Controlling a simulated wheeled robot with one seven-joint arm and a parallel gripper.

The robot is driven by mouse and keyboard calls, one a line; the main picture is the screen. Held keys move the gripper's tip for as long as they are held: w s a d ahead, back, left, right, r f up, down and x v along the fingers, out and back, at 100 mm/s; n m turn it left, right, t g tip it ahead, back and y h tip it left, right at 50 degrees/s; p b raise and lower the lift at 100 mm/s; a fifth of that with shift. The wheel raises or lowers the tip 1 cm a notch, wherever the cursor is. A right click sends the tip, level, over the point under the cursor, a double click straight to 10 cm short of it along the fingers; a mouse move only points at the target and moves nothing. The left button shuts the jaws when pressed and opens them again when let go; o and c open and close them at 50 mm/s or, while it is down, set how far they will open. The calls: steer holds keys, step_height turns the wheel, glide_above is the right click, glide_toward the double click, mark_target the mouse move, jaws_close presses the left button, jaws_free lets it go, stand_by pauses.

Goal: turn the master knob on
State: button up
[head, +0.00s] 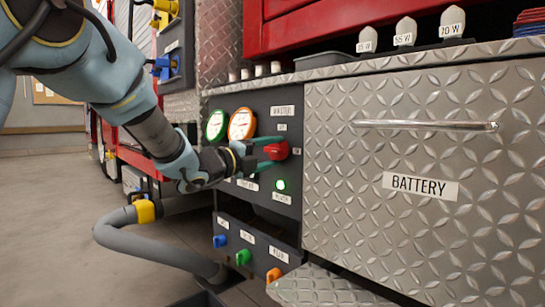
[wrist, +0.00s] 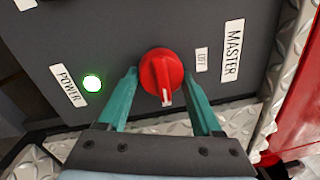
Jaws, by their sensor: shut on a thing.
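The red master knob (head: 277,151) is on a dark panel, below its MASTER label and a small OFF label in the head view. It also shows in the wrist view (wrist: 160,72). Its white mark points down in the wrist view, not at the OFF label (wrist: 202,59). My gripper (head: 268,153) has its teal fingers on either side of the knob and is shut on it; the wrist view also shows the gripper (wrist: 160,80). A small label stands right of the knob in the head view, too small to read surely.
A green power light (wrist: 92,83) is lit below the knob in the head view. Two round gauges (head: 241,124) sit left of it. A BATTERY drawer (head: 430,150) with a metal handle is at the right. Coloured valves (head: 243,257) and a grey hose (head: 150,250) are below.

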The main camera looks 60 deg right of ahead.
stand_by(0.3)
steer(key=o, duration=1.4)
steer(key=shift+a, duration=0.1)
steer(key=p+v, duration=0.2)
steer(key=v, duration=0.8)
steer(key=shift+a+p, duration=0.3)
steer(key=shift+p, duration=0.05)
steer(key=shift+w, duration=0.1)
